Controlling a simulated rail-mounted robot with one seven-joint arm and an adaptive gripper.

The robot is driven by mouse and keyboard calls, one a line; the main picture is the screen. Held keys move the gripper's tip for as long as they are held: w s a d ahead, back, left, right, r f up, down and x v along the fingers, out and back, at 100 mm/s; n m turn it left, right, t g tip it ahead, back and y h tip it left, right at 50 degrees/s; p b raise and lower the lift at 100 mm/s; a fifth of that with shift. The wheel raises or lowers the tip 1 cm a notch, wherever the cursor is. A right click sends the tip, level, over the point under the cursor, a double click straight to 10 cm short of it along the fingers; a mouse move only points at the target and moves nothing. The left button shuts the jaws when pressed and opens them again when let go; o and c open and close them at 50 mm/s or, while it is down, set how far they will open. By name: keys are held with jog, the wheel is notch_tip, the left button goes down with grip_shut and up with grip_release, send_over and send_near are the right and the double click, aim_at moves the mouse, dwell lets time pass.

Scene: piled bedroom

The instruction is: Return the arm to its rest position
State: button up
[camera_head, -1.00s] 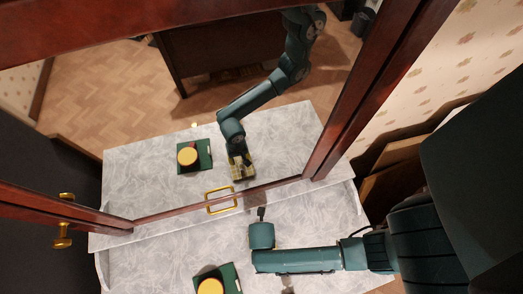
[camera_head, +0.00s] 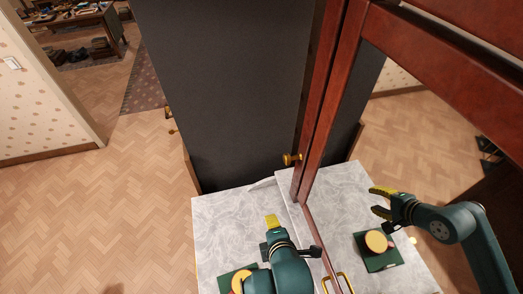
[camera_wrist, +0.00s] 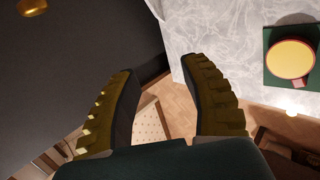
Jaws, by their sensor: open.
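My gripper (camera_head: 272,222) is above the grey marbled top (camera_head: 225,215), near its far end by a tall dark panel. Its yellow fingers are spread apart and empty in the wrist view (camera_wrist: 157,68). In the head view, the mirror also shows its open fingers. My arm reaches in from the bottom of the head view and partly hides a round yellow-topped object (camera_head: 237,284) on a dark green book (camera_head: 226,277). In the wrist view the yellow-topped object (camera_wrist: 290,59) sits on the green book at the right, apart from my fingers.
A dark panel (camera_head: 235,90) rises behind the marbled top. A red-framed mirror (camera_head: 335,90) stands along its right side, with a gold knob (camera_head: 291,159) and gold handle (camera_head: 340,284). Open herringbone floor (camera_head: 90,210) lies to the left. A cluttered desk (camera_head: 75,22) is far back.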

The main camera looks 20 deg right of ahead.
jog(key=w+a+r+m+t, duration=0.1)
jog(key=w+r+m+t, duration=0.15)
jog(key=r, duration=0.75)
jog(key=w+a+r+m+t, duration=0.1)
jog(key=r+t, duration=0.2)
jog(key=r, duration=0.6)
jog(key=w+a+r+m+t, duration=0.1)
jog(key=w+r+m+t, duration=0.1)
jog(key=r, duration=0.8)
jog(key=s+r+m+t, duration=0.3)
jog(key=r+m, duration=0.3)
jog(key=r, duration=0.2)
jog(key=s+r+m+t, duration=0.3)
jog(key=s+r+m, duration=0.2)
jog(key=r, duration=0.3)
jog(key=shift+s+a+r+m, duration=0.25)
jog(key=shift+s+a+m, duration=0.2)
jog(key=shift+m, duration=0.4)
jog(key=shift+w, duration=0.1)
